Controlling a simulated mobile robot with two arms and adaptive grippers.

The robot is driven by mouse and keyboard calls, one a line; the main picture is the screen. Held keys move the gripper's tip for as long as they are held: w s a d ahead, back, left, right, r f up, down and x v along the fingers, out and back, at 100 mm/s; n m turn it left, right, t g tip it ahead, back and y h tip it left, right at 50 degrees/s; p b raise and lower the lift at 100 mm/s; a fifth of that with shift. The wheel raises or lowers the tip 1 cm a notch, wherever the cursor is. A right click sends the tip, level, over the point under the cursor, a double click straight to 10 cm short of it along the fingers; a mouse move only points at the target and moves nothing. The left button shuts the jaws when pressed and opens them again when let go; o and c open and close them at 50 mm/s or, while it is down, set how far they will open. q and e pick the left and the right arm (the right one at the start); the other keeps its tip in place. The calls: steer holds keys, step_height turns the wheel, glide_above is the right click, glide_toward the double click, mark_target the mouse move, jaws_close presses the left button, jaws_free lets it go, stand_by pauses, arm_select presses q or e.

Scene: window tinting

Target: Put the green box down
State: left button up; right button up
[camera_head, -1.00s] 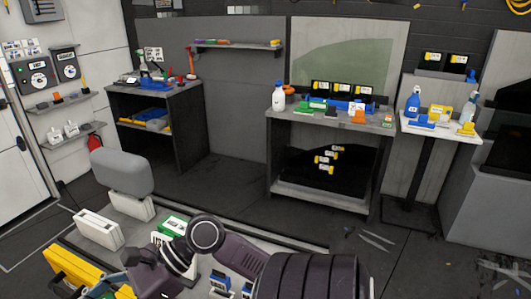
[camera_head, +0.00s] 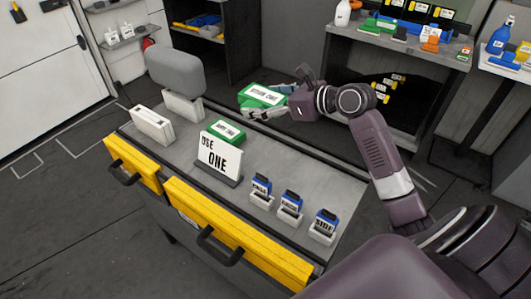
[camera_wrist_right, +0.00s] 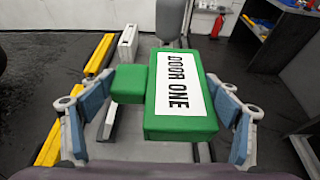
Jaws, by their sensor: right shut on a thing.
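A green box with a white label reading DOOR ONE (camera_head: 262,94) is held in my right gripper (camera_head: 266,103), over or near the far edge of the grey bench (camera_head: 285,152). In the right wrist view the green box (camera_wrist_right: 180,95) lies between the two blue-padded fingers (camera_wrist_right: 162,118), label facing up. The gap between the box and the bench cannot be told. My left gripper is not in view.
The bench has yellow drawers (camera_head: 235,228) with black handles in front. Several small blue-topped labelled items (camera_head: 290,203) stand at its right, a white holder (camera_head: 152,124) and a grey headrest (camera_head: 175,68) at its left. Bare bench top lies between the sign and the far edge.

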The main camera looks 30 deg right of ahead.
glide_above(263, 158)
step_height(263, 158, down, 14)
steer(key=shift+f+b, duration=0.1)
steer(key=shift+b, duration=0.2)
steer(key=shift+f, duration=0.65)
steer(key=shift+f+b, duration=0.3)
steer(key=shift+f, duration=1.75)
steer(key=shift+s, duration=0.1)
steer(key=o, duration=1.3)
steer(key=shift+f, duration=0.15)
steer(key=shift+s+r, duration=0.1)
steer(key=shift+r, duration=0.1)
steer(key=v, duration=1.1)
steer(key=shift+s+d+r+b, duration=0.15)
steer(key=shift+s+b, duration=0.15)
